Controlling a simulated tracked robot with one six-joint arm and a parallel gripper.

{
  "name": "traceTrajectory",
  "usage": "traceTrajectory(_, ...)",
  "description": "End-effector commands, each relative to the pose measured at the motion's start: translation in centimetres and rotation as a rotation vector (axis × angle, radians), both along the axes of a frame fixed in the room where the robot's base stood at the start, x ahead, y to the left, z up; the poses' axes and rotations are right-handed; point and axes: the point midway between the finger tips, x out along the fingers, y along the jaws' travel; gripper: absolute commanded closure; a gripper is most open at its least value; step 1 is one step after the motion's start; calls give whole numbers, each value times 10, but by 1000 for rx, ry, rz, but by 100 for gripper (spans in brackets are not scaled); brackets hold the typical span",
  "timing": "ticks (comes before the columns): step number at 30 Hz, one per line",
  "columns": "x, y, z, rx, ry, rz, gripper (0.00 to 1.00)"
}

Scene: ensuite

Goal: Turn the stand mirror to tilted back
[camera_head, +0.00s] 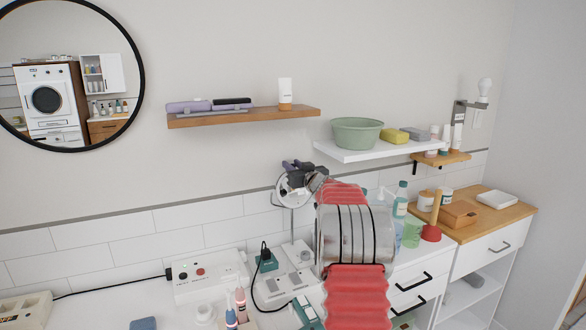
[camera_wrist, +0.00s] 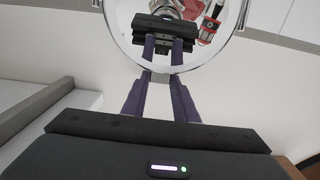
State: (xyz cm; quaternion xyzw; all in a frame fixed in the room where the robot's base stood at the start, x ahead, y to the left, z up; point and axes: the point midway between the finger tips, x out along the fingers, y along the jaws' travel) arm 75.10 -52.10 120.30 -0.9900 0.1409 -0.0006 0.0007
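The stand mirror (camera_head: 282,190) is a small round mirror with a thin pale rim on a slim stem, standing on the counter near the wall in the head view. Its face looks roughly upright; the exact tilt is hard to tell. In the wrist view the mirror (camera_wrist: 205,62) fills the top and reflects my gripper and red arm. My gripper (camera_head: 292,168) is at the mirror's upper part in the head view.
My red and silver arm hides part of the counter. A teal-plugged power strip (camera_head: 272,285), a white box (camera_head: 208,276) and bottles (camera_head: 236,308) crowd the counter around the stand. A wooden shelf (camera_head: 244,117) and a white shelf (camera_head: 360,151) hang above. A round wall mirror (camera_head: 142,75) is at upper left.

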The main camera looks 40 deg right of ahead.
Motion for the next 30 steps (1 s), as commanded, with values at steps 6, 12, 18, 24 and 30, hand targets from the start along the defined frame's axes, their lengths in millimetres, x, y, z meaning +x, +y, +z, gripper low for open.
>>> traceTrajectory(6, -1, -1, 2, -2, 0, -1, 58)
traceTrajectory(12, -1, -1, 0, -2, 1, -2, 56)
traceTrajectory(18, -4, 0, 1, -2, 2, -2, 56)
traceTrajectory(24, -19, 4, 1, -1, 1, -2, 56)
traceTrajectory(30, -42, 10, 0, -2, 2, -3, 56)
